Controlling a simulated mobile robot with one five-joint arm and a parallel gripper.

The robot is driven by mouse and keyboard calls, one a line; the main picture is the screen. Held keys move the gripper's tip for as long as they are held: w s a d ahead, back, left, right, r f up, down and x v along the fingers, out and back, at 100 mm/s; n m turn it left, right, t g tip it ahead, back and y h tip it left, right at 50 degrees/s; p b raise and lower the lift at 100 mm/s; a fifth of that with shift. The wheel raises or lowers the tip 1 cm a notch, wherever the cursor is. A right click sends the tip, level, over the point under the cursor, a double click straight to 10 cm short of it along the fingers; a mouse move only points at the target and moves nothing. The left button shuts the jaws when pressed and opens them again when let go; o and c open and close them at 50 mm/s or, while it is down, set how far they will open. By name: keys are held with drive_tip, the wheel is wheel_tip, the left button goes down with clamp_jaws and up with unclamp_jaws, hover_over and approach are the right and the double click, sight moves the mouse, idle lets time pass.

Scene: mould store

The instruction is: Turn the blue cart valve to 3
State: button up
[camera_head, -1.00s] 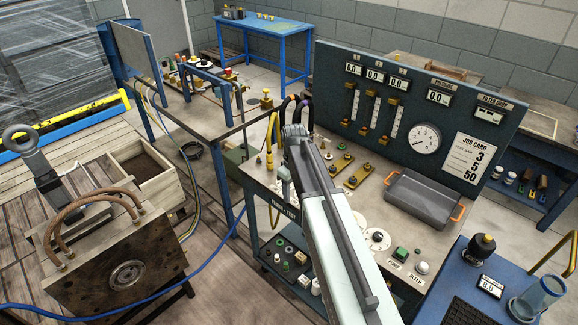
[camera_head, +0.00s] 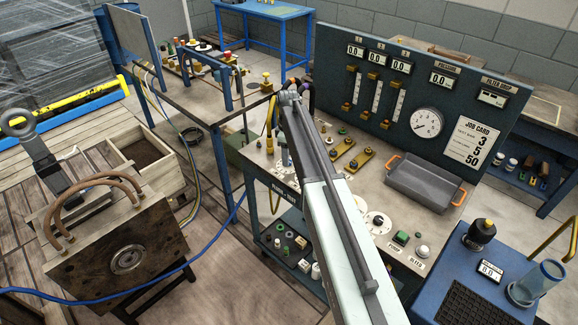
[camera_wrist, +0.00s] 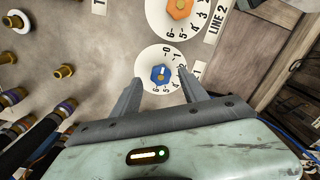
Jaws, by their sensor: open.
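In the wrist view the blue valve knob (camera_wrist: 161,74) sits at the centre of a round white dial (camera_wrist: 148,60) with black numbers. A short pale mark shows on the knob, and it seems to point towards the 0 side; I cannot read it exactly. My gripper (camera_wrist: 159,77) is open, with one finger on each side of the knob. The fingertips overlap the dial in the picture; I cannot tell whether they touch the knob. In the head view my arm reaches over the cart (camera_head: 402,258) and hides the blue valve.
An orange knob (camera_wrist: 180,8) on a second white dial is close by, beside a LINE 2 label (camera_wrist: 217,25). Brass fittings (camera_wrist: 65,71) stand on the panel to the left. In the head view a grey tray (camera_head: 425,183) and the upright gauge panel (camera_head: 470,95) are beyond my arm.

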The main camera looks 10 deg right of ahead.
wheel_tip(320, 180, down, 2)
drive_tip(key=shift+f+b, duration=0.1)
drive_tip(key=shift+b, duration=0.35)
drive_tip(key=shift+r, duration=0.2)
clamp_jaws()
drive_tip(key=shift+d, duration=0.15)
